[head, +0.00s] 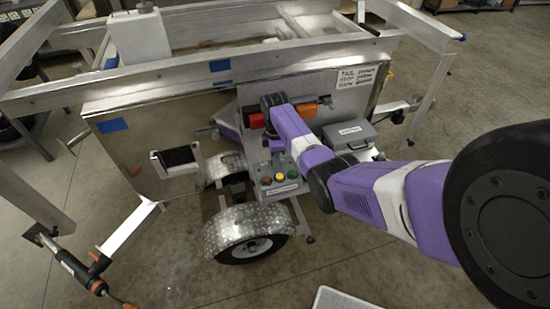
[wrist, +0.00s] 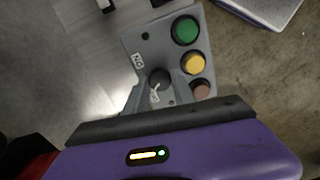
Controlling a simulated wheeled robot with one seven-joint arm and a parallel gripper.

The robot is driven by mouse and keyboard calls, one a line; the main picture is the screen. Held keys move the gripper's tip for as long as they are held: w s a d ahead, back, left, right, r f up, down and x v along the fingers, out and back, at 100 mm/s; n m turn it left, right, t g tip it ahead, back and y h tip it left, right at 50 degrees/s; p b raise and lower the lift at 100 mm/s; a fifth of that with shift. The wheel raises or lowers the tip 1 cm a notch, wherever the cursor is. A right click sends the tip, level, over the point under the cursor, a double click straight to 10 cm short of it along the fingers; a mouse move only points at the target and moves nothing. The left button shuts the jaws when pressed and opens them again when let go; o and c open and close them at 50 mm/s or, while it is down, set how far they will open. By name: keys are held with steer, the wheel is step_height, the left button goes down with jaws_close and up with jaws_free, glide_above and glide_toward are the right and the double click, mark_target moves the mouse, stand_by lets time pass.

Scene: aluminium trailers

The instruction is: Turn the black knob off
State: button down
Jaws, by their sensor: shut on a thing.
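The black knob (wrist: 159,77) shows in the wrist view on a grey control box (wrist: 138,42), between an ON label and a second label that is partly hidden. My gripper (wrist: 160,86) is at the knob, its fingers shut on it from either side. The fingers cover part of the knob, so I cannot tell which way it points. In the head view the control box (head: 283,188) stands above the trailer wheel; the knob is hidden there behind my arm.
Green (wrist: 185,30), yellow (wrist: 193,63) and red (wrist: 200,89) buttons sit beside the knob, close to my gripper. The trailer's silver fender (head: 240,228) is below the box. A grey case (head: 349,133) lies to the right. Open concrete floor is in front.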

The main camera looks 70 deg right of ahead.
steer(key=shift+n, duration=0.6)
steer(key=shift+w, duration=0.1)
steer(key=c, duration=1.1)
jaws_free()
steer(key=shift+o, duration=0.2)
steer(key=shift+r, duration=3.95)
